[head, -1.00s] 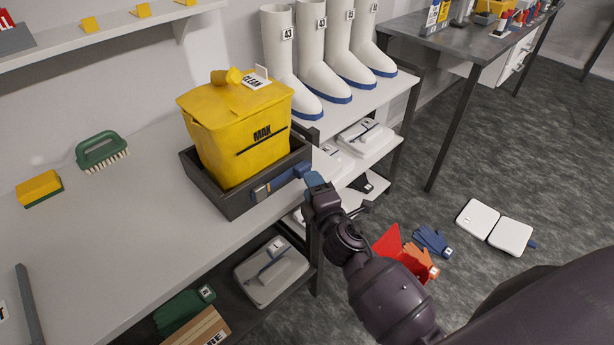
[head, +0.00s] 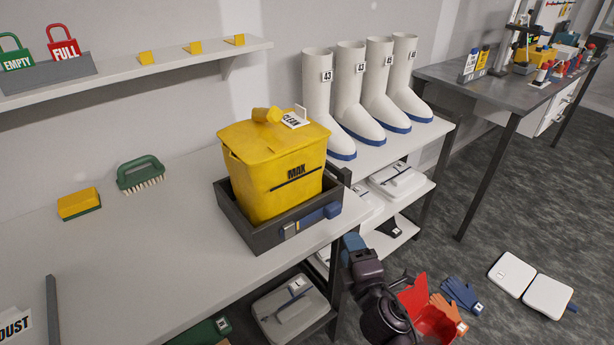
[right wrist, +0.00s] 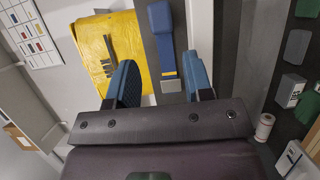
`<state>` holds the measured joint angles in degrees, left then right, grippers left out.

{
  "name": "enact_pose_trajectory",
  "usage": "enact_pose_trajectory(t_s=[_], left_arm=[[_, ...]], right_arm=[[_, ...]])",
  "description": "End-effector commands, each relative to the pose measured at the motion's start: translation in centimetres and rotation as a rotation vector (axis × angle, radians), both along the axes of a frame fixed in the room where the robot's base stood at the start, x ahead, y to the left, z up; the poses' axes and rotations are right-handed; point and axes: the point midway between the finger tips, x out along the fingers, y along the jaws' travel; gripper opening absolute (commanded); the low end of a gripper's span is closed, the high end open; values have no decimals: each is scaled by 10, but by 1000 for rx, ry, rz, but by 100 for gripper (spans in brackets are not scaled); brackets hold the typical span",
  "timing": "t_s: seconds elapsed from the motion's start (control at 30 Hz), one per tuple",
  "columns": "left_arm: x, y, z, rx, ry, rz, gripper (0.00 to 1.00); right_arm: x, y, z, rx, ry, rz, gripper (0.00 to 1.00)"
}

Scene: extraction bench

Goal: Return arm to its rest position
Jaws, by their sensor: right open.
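My right gripper (head: 352,243) is in the head view, just off the front edge of the grey bench (head: 150,270). It is below and right of the dark tray (head: 262,240). In the right wrist view, its two blue fingers stand apart with nothing held between them (right wrist: 163,82). Beyond the fingertips are the yellow bucket (right wrist: 108,45) and a blue strap-like piece (right wrist: 162,35) on the tray's front. In the head view, the lidded yellow bucket (head: 272,170), marked MAX, stands upright in the tray. The blue piece (head: 318,218) lies apart from my fingers. My left gripper is out of view.
White boots (head: 320,100) stand behind the tray. A green brush (head: 140,172) and a yellow sponge (head: 78,203) lie at the bench's back left. A red box (head: 430,318), gloves (head: 460,293) and white pads (head: 548,298) are on the floor at right.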

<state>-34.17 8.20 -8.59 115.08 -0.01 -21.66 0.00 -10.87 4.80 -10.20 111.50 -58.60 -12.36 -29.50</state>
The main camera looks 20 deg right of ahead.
Motion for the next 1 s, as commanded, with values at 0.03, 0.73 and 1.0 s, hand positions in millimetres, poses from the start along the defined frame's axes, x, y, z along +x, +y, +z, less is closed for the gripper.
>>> enact_pose_trajectory(t_s=[0.03,0.73,1.0], left_arm=[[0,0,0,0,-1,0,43],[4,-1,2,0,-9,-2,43],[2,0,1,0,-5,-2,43]], right_arm=[[0,0,0,1,0,0,47],[-75,-22,-82,1233,277,-195,47],[-160,-39,-132,1450,415,-364,47]])
